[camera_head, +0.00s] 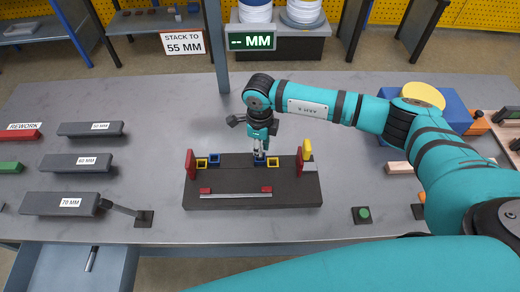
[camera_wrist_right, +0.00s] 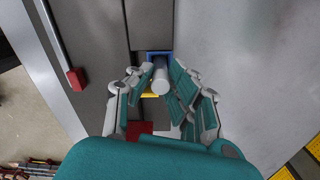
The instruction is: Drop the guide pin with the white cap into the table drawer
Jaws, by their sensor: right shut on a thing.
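My right gripper (camera_head: 260,150) points down over the right part of the dark fixture (camera_head: 250,190). In the right wrist view the gripper (camera_wrist_right: 162,85) is shut on a pale, round-ended cylinder, the guide pin with the white cap (camera_wrist_right: 160,78). The pin stands over a blue square frame (camera_wrist_right: 152,54); whether its lower end is inside the frame is hidden. The table drawer (camera_head: 50,275) is pulled open at the lower left, far from the gripper. A slim dark item (camera_head: 91,258) shows in it. My left gripper is out of view.
Yellow and blue square frames sit on the fixture between red end blocks (camera_head: 190,163). Grey bars (camera_head: 62,204) labelled 50, 60 and 70 MM lie at the left. A lever (camera_head: 122,209) and a green button (camera_head: 363,213) are near the front edge. A post (camera_head: 216,45) stands behind.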

